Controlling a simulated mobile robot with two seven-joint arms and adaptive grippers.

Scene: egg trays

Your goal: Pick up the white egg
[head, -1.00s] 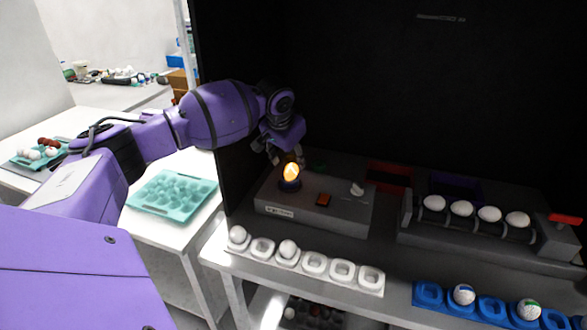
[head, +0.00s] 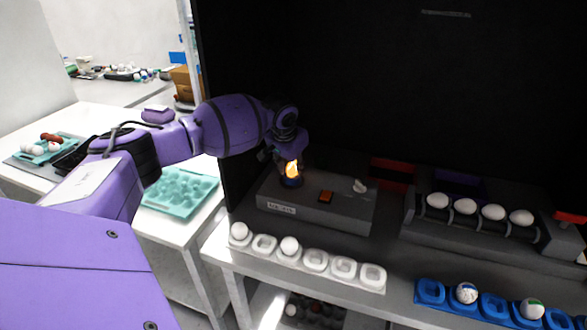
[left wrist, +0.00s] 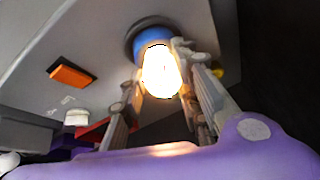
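The glowing egg (head: 292,170) sits on the round lamp holder of the grey candling box (head: 335,215). It is lit bright yellow-white, so its own shell colour does not show. In the left wrist view the egg (left wrist: 161,75) stands in a blue ring. My left gripper (head: 290,157) is right over it, with fingers on both sides. In the left wrist view the gripper (left wrist: 160,80) looks open around the egg; a gap shows at the left finger, and contact at the right finger is unclear. My right gripper is not in view.
The box carries an orange switch (head: 326,197) and a small pale knob (head: 360,186). A white tray (head: 317,260) with two eggs lies in front. A blue tray (head: 430,291) and a roller rack (head: 410,222) with several white eggs are at right. A dark wall rises behind.

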